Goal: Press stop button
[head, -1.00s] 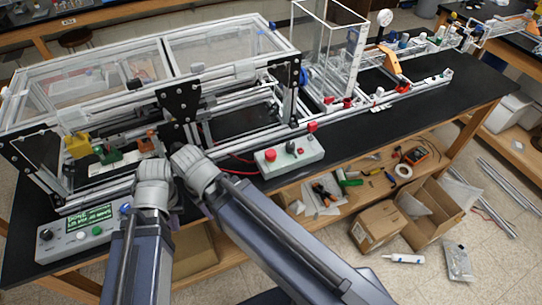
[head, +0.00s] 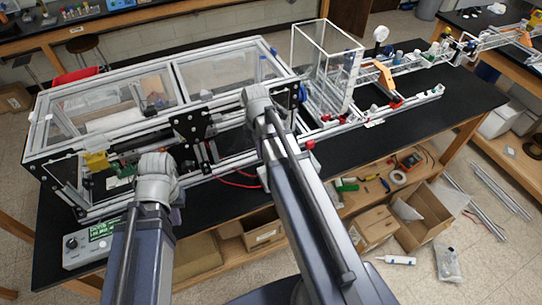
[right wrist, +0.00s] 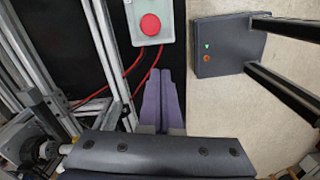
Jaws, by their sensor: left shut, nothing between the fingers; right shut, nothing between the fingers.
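A red round button (right wrist: 150,24) sits on a light grey box (right wrist: 136,37) at the top of the right wrist view. In the head view my right arm hides this box. My right gripper (right wrist: 158,76) is shut and empty, its purple fingers side by side. Its tips show just below the box in the picture, apart from the button; the depth between them is unclear. In the head view the right wrist (head: 257,103) is over the frame's front rail and its fingers are hidden. My left gripper (head: 177,199) is shut, mostly hidden behind its wrist, near the frame's front left.
A control box with a green display (head: 102,229) stands at the front left. Red cables (right wrist: 133,68) run below the button box.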

